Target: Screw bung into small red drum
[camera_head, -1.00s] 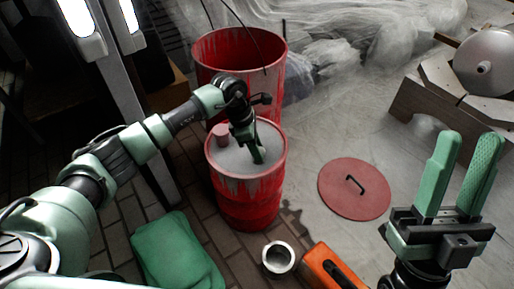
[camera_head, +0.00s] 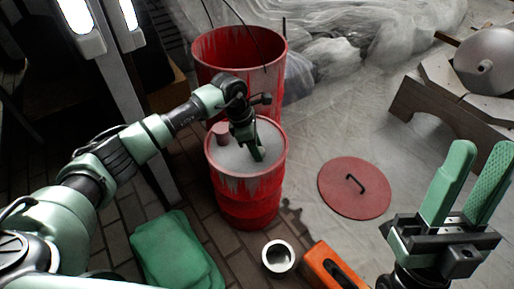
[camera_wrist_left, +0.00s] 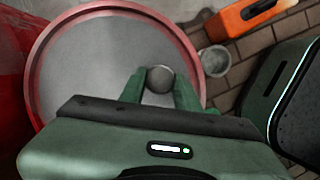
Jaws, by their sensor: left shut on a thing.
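The small red drum (camera_head: 247,192) stands upright on the brick floor with a grey top. My left gripper (camera_head: 257,153) points down at the right part of that top. In the left wrist view its fingers (camera_wrist_left: 160,90) are shut on the bung (camera_wrist_left: 160,77), a small round grey piece, over the drum top (camera_wrist_left: 90,70). The fingers hide the bung in the head view, and I cannot tell how deep it sits. A reddish cylinder (camera_head: 221,132) stands on the drum top at the left. My right gripper (camera_head: 466,185) is open and empty at the right.
A larger open red drum (camera_head: 213,50) stands behind. A red lid (camera_head: 354,188) with a black handle lies on the floor to the right. Plastic sheeting (camera_head: 340,60) covers the back.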

